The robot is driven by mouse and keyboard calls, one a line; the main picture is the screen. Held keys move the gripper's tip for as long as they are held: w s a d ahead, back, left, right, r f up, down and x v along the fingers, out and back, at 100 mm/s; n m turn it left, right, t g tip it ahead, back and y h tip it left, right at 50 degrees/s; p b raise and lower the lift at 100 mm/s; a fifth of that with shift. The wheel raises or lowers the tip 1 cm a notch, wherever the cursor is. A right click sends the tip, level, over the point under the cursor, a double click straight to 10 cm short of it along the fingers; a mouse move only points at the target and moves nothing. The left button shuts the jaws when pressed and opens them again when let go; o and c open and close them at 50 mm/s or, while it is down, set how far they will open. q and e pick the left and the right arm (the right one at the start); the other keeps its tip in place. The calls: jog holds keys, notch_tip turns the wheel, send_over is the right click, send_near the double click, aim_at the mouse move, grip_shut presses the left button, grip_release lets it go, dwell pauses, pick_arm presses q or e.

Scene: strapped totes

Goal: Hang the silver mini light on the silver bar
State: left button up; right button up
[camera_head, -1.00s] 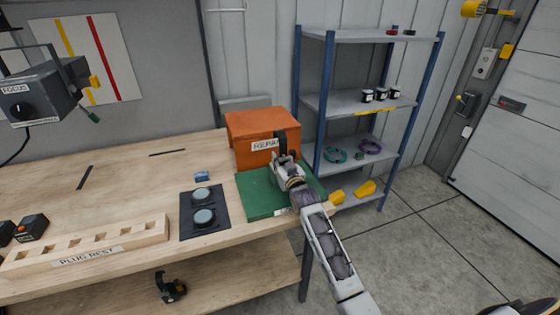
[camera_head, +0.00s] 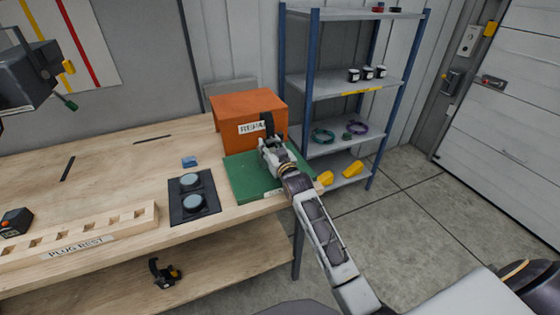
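My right gripper (camera_head: 267,146) is at the front of the orange box (camera_head: 236,108) labelled "REPA...", above the green mat (camera_head: 245,180). It is beside the black strap (camera_head: 268,125) on the box's front. I cannot tell whether it touches the strap, and its fingers are too small and covered to show whether they are open. I cannot make out a silver mini light or a silver bar for certain.
A blue-posted shelf rack (camera_head: 345,95) stands right of the workbench, with small jars, rings and yellow pieces. A dark pad (camera_head: 180,205) with two round discs and a wooden plug rest (camera_head: 85,235) lie on the bench. Bench space left of the box is mostly clear.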

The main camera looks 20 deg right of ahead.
jog(key=s, duration=0.9)
jog(key=shift+s+d+b, duration=0.15)
jog(key=shift+d+b, duration=0.05)
jog(key=shift+b, duration=0.1)
dwell(0.4)
jog(key=shift+o, duration=0.4)
